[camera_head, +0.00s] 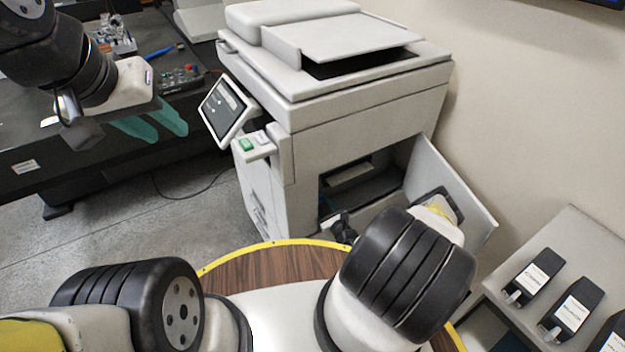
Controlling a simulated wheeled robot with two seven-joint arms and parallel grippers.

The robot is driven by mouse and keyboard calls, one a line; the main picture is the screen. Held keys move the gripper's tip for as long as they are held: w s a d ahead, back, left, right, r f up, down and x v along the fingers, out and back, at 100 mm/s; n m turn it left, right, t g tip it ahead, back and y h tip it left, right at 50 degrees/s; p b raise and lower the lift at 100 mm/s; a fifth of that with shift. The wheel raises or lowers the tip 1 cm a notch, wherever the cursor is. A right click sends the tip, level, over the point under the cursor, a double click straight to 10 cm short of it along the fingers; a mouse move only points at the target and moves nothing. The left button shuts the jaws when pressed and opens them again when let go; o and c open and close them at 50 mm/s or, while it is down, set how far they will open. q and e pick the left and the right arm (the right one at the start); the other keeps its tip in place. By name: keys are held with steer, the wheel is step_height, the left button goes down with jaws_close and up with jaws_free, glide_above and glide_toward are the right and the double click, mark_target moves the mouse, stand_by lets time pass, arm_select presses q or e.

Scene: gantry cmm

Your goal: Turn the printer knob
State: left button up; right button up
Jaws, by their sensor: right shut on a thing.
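The printer (340,110) is a large white-grey machine in the middle, with its front door (455,190) swung open to the right.
The black table (40,135) at left carries small equipment and a blue tool. A tilted touch screen (225,108) sticks out from the printer. A grey cabinet (575,250) with several labelled black devices stands at right, near the wall.

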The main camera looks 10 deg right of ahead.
steer(key=m, duration=0.5)
steer(key=shift+d, duration=0.1)
steer(key=m, duration=0.5)
steer(key=shift+y, duration=0.4)
steer(key=m, duration=0.5)
steer(key=shift+g+y, duration=0.3)
steer(key=m, duration=0.5)
steer(key=shift+d, duration=0.1)
steer(key=o, duration=1.4)
steer(key=shift+c, duration=0.2)
